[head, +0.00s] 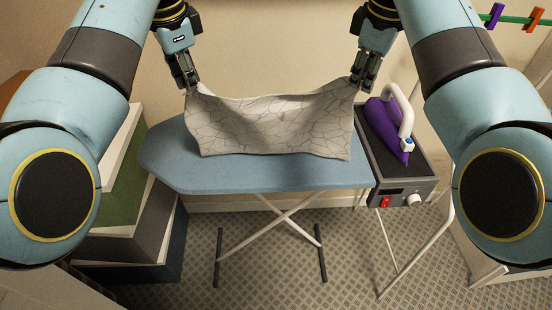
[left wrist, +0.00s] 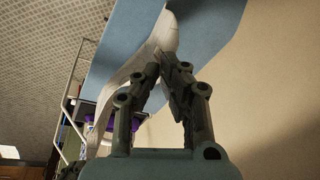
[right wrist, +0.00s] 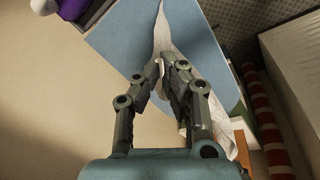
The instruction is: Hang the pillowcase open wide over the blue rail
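The pillowcase (head: 275,125), white with a grey crackle pattern, hangs spread between my two grippers above the blue ironing board (head: 240,178). Its top edge sags in the middle and its lower edge reaches down to the board. My left gripper (head: 190,88) is shut on its upper left corner. My right gripper (head: 364,84) is shut on its upper right corner. The cloth runs from between the fingers in the left wrist view (left wrist: 160,38) and the right wrist view (right wrist: 160,35). I cannot make out a blue rail in any view.
A purple iron (head: 384,128) stands on a grey station (head: 405,182) at the board's right end. A green rod (head: 522,19) with clips is at top right. Stacked boxes (head: 150,215) stand at left. A red-and-white striped post (right wrist: 262,125) shows in the right wrist view.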

